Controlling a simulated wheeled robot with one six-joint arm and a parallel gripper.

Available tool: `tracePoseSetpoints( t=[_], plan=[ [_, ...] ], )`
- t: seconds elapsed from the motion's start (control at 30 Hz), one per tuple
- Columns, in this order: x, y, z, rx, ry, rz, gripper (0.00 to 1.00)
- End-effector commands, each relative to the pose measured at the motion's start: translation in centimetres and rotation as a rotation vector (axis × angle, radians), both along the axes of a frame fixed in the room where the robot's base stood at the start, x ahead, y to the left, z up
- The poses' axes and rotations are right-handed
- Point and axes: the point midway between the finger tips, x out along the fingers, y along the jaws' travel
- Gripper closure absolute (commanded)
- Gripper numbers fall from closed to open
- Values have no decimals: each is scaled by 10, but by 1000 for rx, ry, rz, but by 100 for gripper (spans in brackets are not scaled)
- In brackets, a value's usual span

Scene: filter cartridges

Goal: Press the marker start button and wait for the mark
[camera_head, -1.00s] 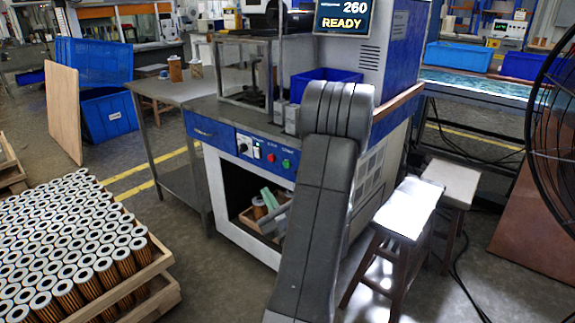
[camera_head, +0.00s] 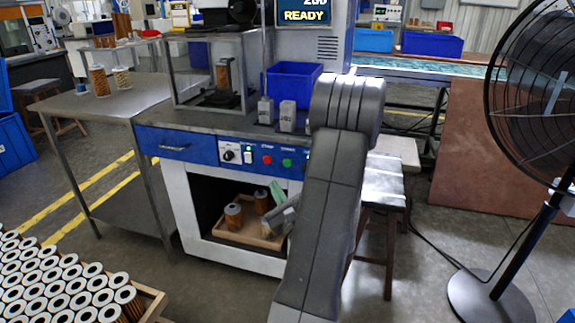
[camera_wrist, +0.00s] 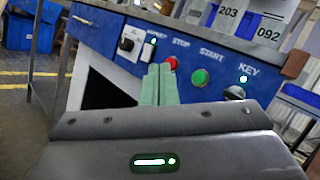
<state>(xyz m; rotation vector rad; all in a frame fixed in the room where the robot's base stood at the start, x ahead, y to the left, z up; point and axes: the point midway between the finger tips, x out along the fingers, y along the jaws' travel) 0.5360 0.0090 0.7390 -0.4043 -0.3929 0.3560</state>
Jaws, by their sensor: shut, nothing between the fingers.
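The marking machine's blue front panel (camera_head: 210,150) carries a green START button (camera_head: 287,162) and a red STOP button (camera_head: 267,160). In the wrist view START (camera_wrist: 200,78) is labelled and lies just right of my gripper's fingertips; STOP (camera_wrist: 172,62) lies just beyond them. My gripper (camera_wrist: 160,68) is shut and empty, its green fingers pointing at the panel; contact is not visible. In the head view my gripper (camera_head: 277,190) is below the buttons. The screen (camera_head: 304,14) reads READY. A cartridge (camera_head: 223,75) stands inside the clear marking enclosure.
A tray (camera_head: 256,240) with cartridges sits in the cabinet opening. A blue bin (camera_head: 293,82) and two grey tagged blocks stand on the worktop. A key switch (camera_wrist: 234,92) is right of START. A stool (camera_head: 384,190) and a fan (camera_head: 545,90) stand right.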

Motion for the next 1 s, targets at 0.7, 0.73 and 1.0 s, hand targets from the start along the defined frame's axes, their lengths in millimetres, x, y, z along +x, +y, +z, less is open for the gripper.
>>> tracePoseSetpoints(
  t=[0.7,0.73,1.0],
  plan=[
    [26,-9,2,-1,0,0,100],
    [31,-10,3,-1,-1,0,100],
    [65,-21,0,0,-2,-1,100]
  ],
)
